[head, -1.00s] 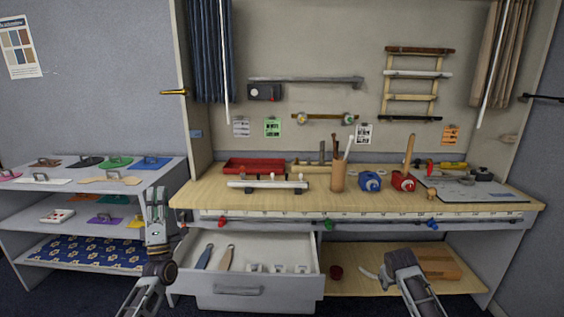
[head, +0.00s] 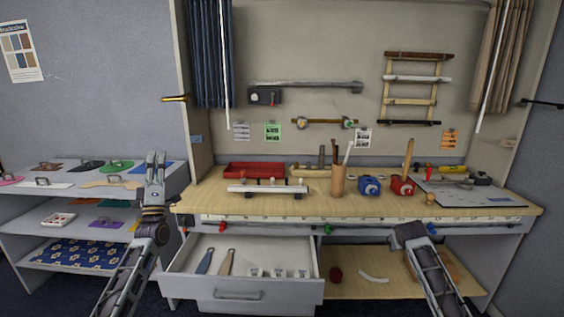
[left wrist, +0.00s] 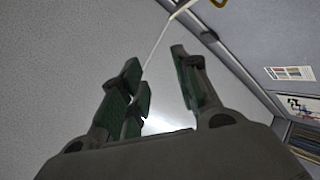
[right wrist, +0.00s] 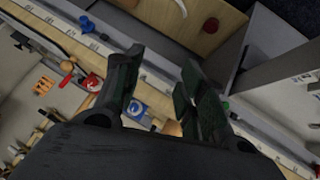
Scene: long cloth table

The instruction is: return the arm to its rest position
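My left gripper (head: 156,158) points up in the head view, in front of the grey shelf unit and left of the workbench. Its fingers are apart and empty in the left wrist view (left wrist: 157,60), with plain wall and ceiling beyond. My right arm (head: 428,270) rises from the lower edge in front of the bench's right part; its fingers cannot be made out in the head view. In the right wrist view my right gripper (right wrist: 162,62) has its fingers apart with nothing between them; the bench edge and items lie beyond.
A drawer (head: 240,294) stands open below the bench, between my arms, with tools inside. The wooden bench top (head: 310,207) holds a red tray (head: 253,170), a pencil cup (head: 338,181) and blue and red items. The shelf unit (head: 20,222) is at left.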

